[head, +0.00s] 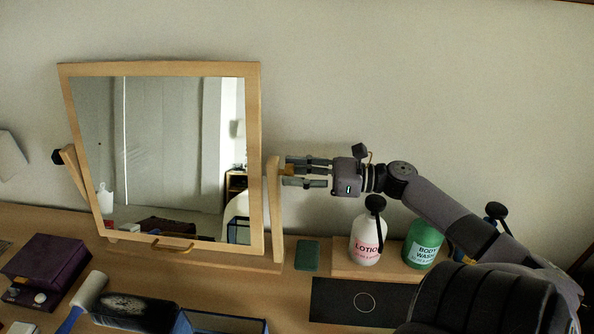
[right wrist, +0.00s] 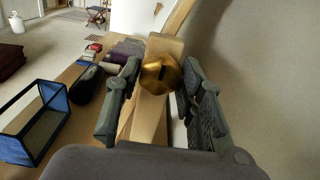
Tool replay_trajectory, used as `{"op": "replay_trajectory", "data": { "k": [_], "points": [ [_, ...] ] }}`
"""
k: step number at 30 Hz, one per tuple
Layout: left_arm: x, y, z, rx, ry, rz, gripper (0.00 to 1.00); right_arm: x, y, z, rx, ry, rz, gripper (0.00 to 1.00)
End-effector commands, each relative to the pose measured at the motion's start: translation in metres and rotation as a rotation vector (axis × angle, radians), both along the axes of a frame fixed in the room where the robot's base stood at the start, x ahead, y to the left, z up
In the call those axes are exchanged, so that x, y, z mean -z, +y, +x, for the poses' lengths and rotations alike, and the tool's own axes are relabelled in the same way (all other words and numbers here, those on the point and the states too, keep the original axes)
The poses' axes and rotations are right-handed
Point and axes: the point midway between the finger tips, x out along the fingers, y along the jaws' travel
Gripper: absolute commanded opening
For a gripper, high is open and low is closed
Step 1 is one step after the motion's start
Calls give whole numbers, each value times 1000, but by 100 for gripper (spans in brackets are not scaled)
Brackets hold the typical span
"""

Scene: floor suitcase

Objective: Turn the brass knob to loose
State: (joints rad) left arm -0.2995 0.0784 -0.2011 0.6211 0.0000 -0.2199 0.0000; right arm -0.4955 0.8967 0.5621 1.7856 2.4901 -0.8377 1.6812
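The brass knob (right wrist: 160,76) is round with a dark mark on its face. It sits on the mirror stand's right wooden post (head: 274,205). In the head view the knob (head: 288,170) is small and partly covered by the fingers. My right gripper (head: 300,171) reaches in from the right, level with the knob. In the right wrist view its two fingers (right wrist: 158,95) stand apart on either side of the knob; firm contact does not show. The framed mirror (head: 253,150) is tilted in its stand. My left gripper is not in view.
A lotion bottle (head: 366,243) and a green body wash bottle (head: 422,247) stand on a wooden riser below my right arm. A green block (head: 307,255) lies beside the stand. A purple box (head: 48,262), a lint roller (head: 90,291) and a blue-edged tray (head: 225,322) lie at front left.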

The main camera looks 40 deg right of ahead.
Motion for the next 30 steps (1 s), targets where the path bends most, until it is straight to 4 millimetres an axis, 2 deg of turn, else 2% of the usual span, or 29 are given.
{"op": "replay_trajectory", "data": {
  "k": [2,12,23,30],
  "points": [
    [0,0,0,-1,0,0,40,0,0,0,0,0,0,28],
    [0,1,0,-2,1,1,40,0,0,0,1,0,0,6],
    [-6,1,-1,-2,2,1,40,-2,0,0,2,-42,-47,6],
    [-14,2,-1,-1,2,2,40,-2,-1,0,4,-144,-173,6]
  ]
}}
